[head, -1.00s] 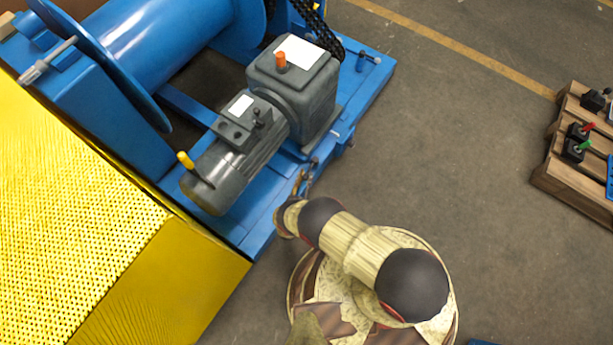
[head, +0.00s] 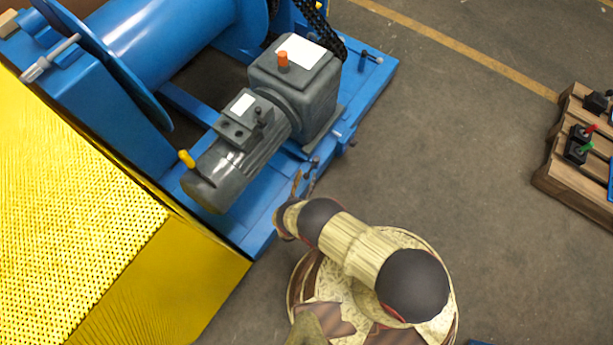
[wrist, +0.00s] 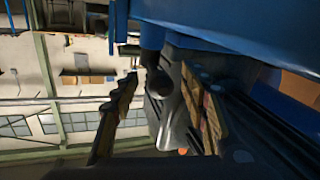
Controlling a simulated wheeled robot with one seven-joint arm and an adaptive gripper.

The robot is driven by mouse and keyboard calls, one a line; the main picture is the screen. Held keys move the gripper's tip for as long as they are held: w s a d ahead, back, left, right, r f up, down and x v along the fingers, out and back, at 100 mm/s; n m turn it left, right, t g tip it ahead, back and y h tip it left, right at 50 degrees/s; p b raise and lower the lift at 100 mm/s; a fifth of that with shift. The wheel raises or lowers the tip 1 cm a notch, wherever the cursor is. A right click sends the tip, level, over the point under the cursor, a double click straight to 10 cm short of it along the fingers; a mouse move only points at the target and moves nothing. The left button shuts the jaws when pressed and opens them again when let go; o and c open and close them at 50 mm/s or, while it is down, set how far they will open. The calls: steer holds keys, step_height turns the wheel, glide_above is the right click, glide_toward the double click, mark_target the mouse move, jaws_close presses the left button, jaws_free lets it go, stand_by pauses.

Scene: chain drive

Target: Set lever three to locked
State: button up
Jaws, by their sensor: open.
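My gripper (head: 303,180) is low beside the front edge of the blue machine frame (head: 262,212) in the head view. In the wrist view my gripper (wrist: 160,115) is open, with a finger on each side. A dark rod with a rounded end (wrist: 158,82) shows between the fingers, nearer the right one; I cannot tell whether they touch. A small dark-knobbed lever (head: 314,162) stands on the frame just above my gripper in the head view. No number is readable, so I cannot tell which lever is three.
A yellow perforated guard (head: 80,230) stands left. A pallet (head: 570,180) with red and green levers is far right.

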steer(key=v, duration=1.1)
steer(key=shift+s, duration=0.1)
